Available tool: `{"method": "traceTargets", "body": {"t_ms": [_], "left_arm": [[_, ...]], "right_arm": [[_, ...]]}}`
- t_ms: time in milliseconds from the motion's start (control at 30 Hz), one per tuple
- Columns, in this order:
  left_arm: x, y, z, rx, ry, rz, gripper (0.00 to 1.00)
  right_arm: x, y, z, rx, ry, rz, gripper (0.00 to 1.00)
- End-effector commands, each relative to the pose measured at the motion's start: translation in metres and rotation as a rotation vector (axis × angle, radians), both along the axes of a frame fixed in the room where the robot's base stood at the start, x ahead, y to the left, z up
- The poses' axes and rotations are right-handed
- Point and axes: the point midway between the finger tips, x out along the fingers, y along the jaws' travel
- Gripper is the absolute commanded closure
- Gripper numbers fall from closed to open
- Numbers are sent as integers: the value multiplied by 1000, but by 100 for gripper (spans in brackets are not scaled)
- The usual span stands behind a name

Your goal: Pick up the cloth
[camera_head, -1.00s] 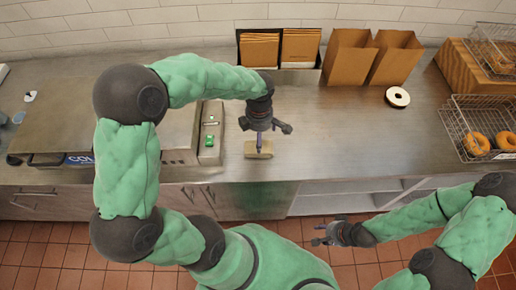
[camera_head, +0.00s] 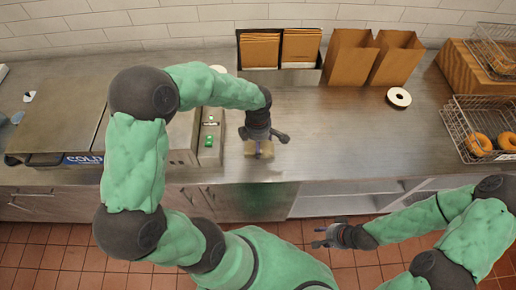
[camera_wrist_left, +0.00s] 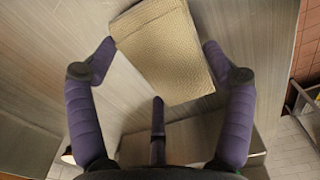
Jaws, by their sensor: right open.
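The cloth is a tan, folded, textured piece that lies on the steel counter near its front edge; it shows in the head view (camera_head: 259,148) and large in the left wrist view (camera_wrist_left: 165,50). My left gripper (camera_head: 259,142) is just above the cloth and partly covers it in the head view. In the left wrist view its purple fingers (camera_wrist_left: 160,62) are spread wide, one on each side of the cloth, with nothing held. Whether they touch the counter cannot be told. My right gripper (camera_head: 322,237) is open and empty, low in front of the counter.
A box unit with green buttons (camera_head: 209,141) stands left of the cloth. Paper bags (camera_head: 348,58) and a holder of brown sleeves (camera_head: 279,50) stand at the back. A white ring (camera_head: 398,97) and wire baskets with bagels (camera_head: 481,143) are at the right. The counter between is clear.

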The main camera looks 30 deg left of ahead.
Motion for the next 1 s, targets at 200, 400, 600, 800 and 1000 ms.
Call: {"method": "traceTargets", "body": {"t_ms": [200,400,600,800,1000], "left_arm": [[-1,0,-1,-1,3,-1,46],[-1,-1,3,0,2,0,46],[0,0,23,0,-1,-1,46],[-11,-15,54,0,-1,-4,46],[-31,-45,97,0,-4,-7,46]], "right_arm": [[0,0,0,0,0,0,58],[0,0,1,0,0,0,58],[0,0,5,0,0,0,58],[0,0,12,0,0,0,58],[0,0,21,0,0,0,58]]}}
